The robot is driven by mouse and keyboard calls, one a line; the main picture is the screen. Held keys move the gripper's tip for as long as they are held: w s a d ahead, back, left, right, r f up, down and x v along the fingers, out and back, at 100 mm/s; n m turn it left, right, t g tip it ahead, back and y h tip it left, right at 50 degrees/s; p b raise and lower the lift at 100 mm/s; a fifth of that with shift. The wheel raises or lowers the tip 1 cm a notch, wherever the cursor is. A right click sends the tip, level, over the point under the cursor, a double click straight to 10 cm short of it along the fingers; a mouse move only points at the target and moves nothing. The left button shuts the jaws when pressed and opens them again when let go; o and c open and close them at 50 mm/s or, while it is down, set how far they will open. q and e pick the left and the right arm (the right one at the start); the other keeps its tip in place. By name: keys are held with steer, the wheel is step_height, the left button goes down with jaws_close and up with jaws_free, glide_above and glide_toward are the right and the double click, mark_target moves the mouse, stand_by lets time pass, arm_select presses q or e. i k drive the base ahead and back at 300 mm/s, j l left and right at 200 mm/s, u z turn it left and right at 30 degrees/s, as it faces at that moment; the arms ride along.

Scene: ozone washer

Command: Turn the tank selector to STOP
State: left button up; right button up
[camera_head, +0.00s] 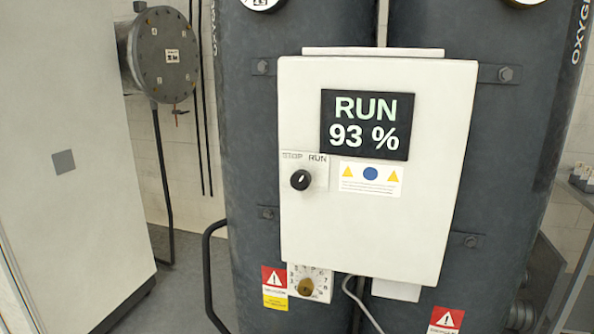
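The tank selector (300,180) is a round black knob with a small light mark. It is on the left side of the white control box (375,230), under the printed words STOP and RUN. Neither of my grippers is in view.
Two dark oxygen tanks (245,120) stand behind the box. A brass-coloured dial (305,287) is below it, beside a warning label (274,277). A black curved handrail (208,270) is at lower left. A pale cabinet (75,210) fills the left side.

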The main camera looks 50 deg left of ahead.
mark_target(301, 179)
steer(key=u, duration=1.45)
